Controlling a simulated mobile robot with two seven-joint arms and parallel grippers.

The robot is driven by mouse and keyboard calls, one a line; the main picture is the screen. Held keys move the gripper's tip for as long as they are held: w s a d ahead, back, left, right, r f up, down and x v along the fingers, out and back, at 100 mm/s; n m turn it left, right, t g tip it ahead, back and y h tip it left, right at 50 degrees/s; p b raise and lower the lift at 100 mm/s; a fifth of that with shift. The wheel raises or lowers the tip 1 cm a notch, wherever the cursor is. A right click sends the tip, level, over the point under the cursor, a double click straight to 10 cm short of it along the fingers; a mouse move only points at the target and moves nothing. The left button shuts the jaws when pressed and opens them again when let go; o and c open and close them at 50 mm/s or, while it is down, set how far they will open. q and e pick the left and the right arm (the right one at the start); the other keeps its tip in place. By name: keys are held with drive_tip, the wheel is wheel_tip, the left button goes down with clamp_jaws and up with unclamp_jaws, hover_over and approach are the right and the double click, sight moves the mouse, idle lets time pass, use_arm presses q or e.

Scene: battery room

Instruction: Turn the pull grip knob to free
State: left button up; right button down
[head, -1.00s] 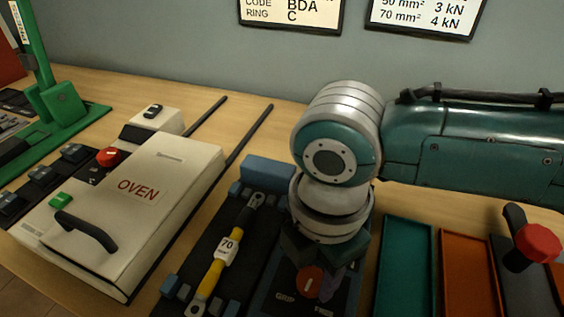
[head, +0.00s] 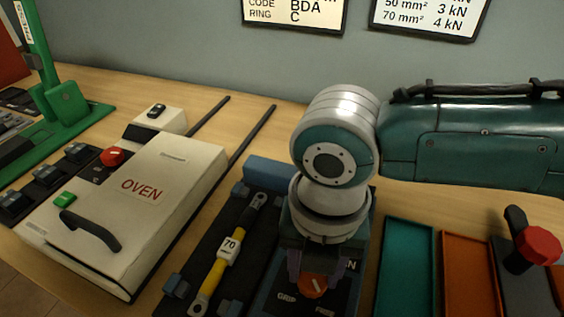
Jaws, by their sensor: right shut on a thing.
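The pull grip knob (head: 313,286) is a round orange-red knob with a pale pointer mark, on a dark panel (head: 268,299) at the bottom centre. The label GRIP stands at its lower left and FREE at its lower right. The pointer mark is small, and I cannot tell for sure which label it favours. My right gripper (head: 317,279) points down over the panel, with its fingers on both sides of the knob and shut on it. The gripper hides the knob's far side. My left gripper is not in view.
Left of the panel, a dark bed (head: 208,257) holds a yellow cable (head: 216,270) tagged 70. A white oven (head: 150,212) stands further left. Green (head: 406,262) and orange (head: 470,275) trays and a red-knobbed lever (head: 537,246) are on the right.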

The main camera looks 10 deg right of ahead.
sight(313, 277)
drive_tip(key=shift+a+n, duration=0.1)
drive_tip(key=shift+n, duration=0.4)
drive_tip(key=shift+c, duration=1.9)
unclamp_jaws()
wheel_tip(313, 277, up, 10)
drive_tip(key=p, duration=0.1)
